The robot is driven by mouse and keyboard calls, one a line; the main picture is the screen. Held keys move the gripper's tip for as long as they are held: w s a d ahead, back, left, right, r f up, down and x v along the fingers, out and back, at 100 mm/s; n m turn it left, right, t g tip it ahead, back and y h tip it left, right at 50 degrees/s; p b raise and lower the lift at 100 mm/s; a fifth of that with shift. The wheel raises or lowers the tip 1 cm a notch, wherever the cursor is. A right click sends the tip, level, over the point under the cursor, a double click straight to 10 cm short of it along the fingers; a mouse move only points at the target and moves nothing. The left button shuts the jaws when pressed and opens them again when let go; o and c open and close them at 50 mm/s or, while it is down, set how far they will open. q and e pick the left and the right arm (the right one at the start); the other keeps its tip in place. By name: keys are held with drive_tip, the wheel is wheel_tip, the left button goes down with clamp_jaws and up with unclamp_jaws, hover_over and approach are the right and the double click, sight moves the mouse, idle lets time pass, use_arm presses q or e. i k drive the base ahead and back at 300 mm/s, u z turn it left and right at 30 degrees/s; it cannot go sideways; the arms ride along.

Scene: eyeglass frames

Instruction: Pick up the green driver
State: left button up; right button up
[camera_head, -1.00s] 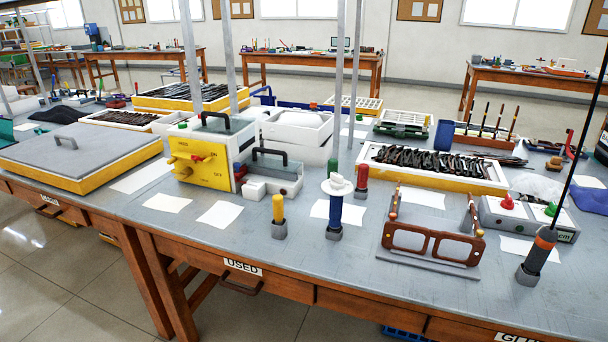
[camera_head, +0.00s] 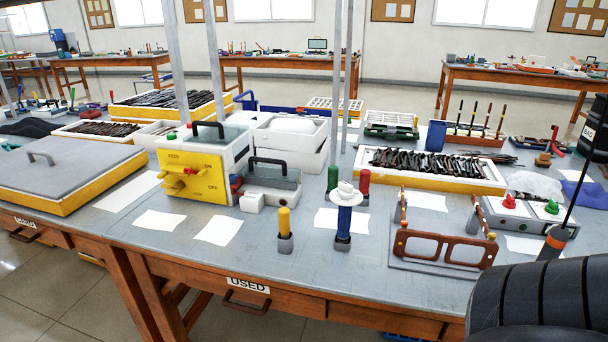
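The green driver (camera_head: 333,177) stands upright near the middle of the workbench. A black ribbed part of my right arm fills the lower right corner. Neither of my gripper's fingers shows in this view.
A yellow machine (camera_head: 195,175) stands to the left. A brown eyeglass frame (camera_head: 445,248) rests on a stand at the front right, with a tray of dark frames (camera_head: 490,187) behind it. Metal posts rise behind the drivers. White papers lie around the front.

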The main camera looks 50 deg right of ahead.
sight(332, 176)
drive_tip(key=i, duration=1)
drive_tip(key=z, duration=3.15)
